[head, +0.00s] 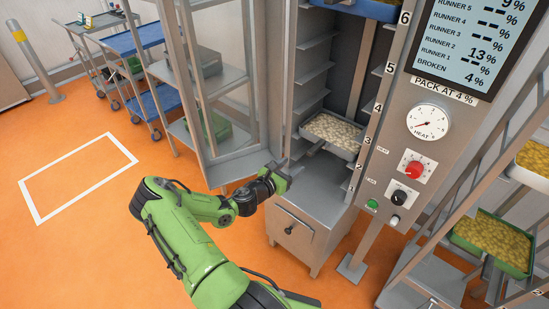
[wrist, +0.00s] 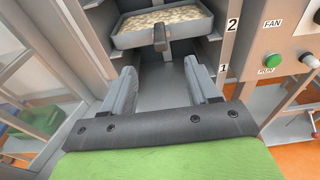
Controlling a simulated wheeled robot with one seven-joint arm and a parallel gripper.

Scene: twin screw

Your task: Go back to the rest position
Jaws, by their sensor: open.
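My gripper (head: 282,178) is at the end of my green arm, in front of the lower part of the open cabinet. In the wrist view my gripper (wrist: 160,88) shows two grey fingers spread apart with nothing between them. Beyond the fingers, a grey tray (wrist: 185,33) of pale pieces sits in the cabinet. In the head view this tray (head: 346,150) rests on a runner near the label 3, apart from my gripper.
A glazed door (head: 232,85) stands open left of the cabinet. The control panel (head: 412,150) with dials and buttons is on the right. A rack with green trays (head: 515,262) stands at far right. Blue carts (head: 137,42) are at back left. Orange floor (head: 100,235) lies clear at left.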

